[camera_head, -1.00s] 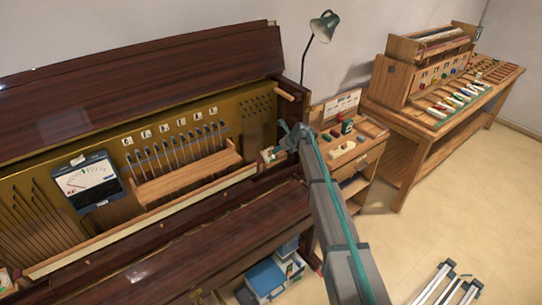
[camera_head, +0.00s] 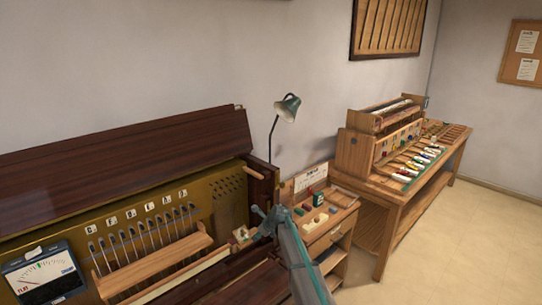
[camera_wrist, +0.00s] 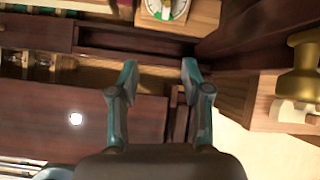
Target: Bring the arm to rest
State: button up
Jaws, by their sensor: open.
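My gripper (camera_wrist: 159,78) is open and empty in the wrist view, with its two fingers apart over the dark piano wood. In the head view my gripper (camera_head: 263,213) is at the right end of the open upright piano (camera_head: 100,165), in front of the small side cabinet. My arm runs down from it to the bottom edge of the picture. A small wooden block with a round dial (camera_wrist: 166,8) lies ahead of the fingertips in the wrist view. A brass piece (camera_wrist: 303,62) shows at the right edge.
A meter (camera_head: 45,275) stands in the piano at the lower left. A long workbench (camera_head: 400,205) with tools stands at the right. Floor (camera_head: 480,250) at the lower right is clear.

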jog(key=s+d+f+n, duration=0.1)
jog(key=s+d+n, duration=0.1)
jog(key=s, duration=0.2)
jog(key=s+d+f+n+g+h, duration=0.1)
jog(key=s+d+f+n, duration=0.1)
jog(key=s+d, duration=0.1)
jog(key=s+d+f+n, duration=0.1)
jog(key=s+d+n, duration=0.1)
jog(key=s, duration=0.4)
jog(key=shift+d+f, duration=0.35)
jog(key=shift+d, duration=0.35)
jog(key=s+d+f+n+g+h, duration=0.15)
jog(key=s+d+n, duration=0.45)
jog(key=s, duration=0.6)
jog(key=s+d+f+n+g+h, duration=0.1)
jog(key=s+d+f+n, duration=0.1)
jog(key=s+d+n, duration=0.65)
jog(key=s+d+f+n+g+h, duration=0.2)
jog(key=s+n, duration=0.3)
jog(key=s, duration=0.9)
jog(key=s+f+g+b, duration=0.6)
jog(key=s+f+b, duration=0.4)
jog(key=s+f, duration=1.8)
jog(key=shift+s+f+m+g, duration=0.25)
jog(key=shift+s+m+g, duration=0.1)
jog(key=shift+d, duration=0.1)
